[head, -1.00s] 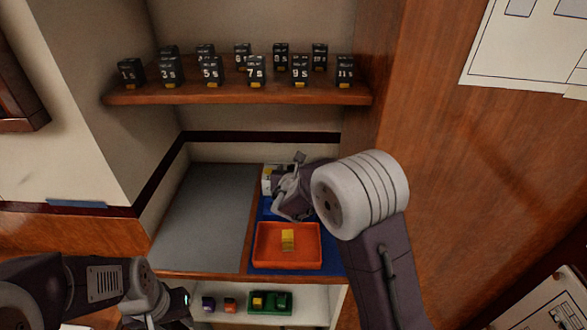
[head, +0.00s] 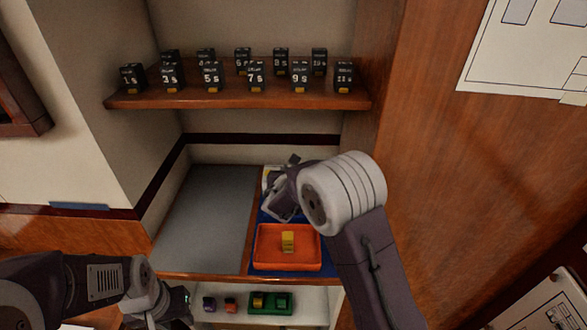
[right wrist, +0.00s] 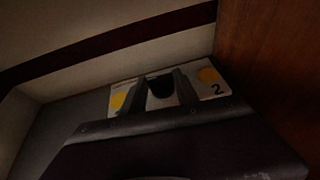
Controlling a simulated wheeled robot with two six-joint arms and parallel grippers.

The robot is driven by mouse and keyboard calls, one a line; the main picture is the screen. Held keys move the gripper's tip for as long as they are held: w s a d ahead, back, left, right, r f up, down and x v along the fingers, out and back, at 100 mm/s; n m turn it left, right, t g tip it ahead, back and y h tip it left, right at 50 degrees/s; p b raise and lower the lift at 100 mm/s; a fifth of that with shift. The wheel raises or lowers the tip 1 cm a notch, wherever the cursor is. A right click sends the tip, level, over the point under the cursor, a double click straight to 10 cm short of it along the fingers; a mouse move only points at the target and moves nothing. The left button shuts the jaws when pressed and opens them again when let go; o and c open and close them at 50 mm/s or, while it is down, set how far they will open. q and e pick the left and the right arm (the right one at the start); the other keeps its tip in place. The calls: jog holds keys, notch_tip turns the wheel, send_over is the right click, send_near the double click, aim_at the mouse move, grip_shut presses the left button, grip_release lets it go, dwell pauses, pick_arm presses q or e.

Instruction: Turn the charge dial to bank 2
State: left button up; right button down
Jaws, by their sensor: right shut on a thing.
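The charge dial (right wrist: 161,88) is a black knob on a pale panel (right wrist: 127,91) with yellow dots. In the right wrist view a "2" is printed beside the right dot; the left marking is partly covered by a finger. My right gripper (right wrist: 160,90) is shut on the dial, one finger on each side. Which way the dial points cannot be told. In the head view the pale unit (head: 268,177) stands at the back of the counter, partly hidden by my right gripper (head: 282,200). My left gripper (head: 180,306) is low at the left, its fingers unclear.
An orange tray (head: 265,262) with a yellow block (head: 288,241) is in front of the unit. A grey surface (head: 205,215) is clear at left. A shelf (head: 225,99) above holds several numbered black relays. A lower shelf holds small coloured parts. A wooden wall (head: 470,170) is at right.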

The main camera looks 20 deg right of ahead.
jog(key=m+g+h+p, duration=0.1)
jog(key=m+h+p, duration=0.1)
jog(key=p, duration=0.1)
jog(key=a+m+g+h+p, duration=0.1)
jog(key=m+h, duration=0.1)
jog(key=shift+w+r+g+p, duration=0.2)
jog(key=shift+w+g+p, duration=0.05)
jog(key=shift+g+p, duration=0.1)
jog(key=shift+w+f+m+g+h+p, duration=0.15)
jog(key=shift+m+g+h+p, duration=0.35)
jog(key=shift+m+h, duration=0.35)
jog(key=shift+a+f+m+g+h, duration=0.1)
jog(key=shift+m+g+h, duration=0.35)
jog(key=shift+m+g, duration=0.4)
jog(key=shift+w+m+g, duration=0.15)
jog(key=shift+m+g, duration=0.15)
jog(key=shift+g, duration=0.1)
jog(key=shift+h, duration=0.4)
jog(key=c, duration=0.9)
grip_release()
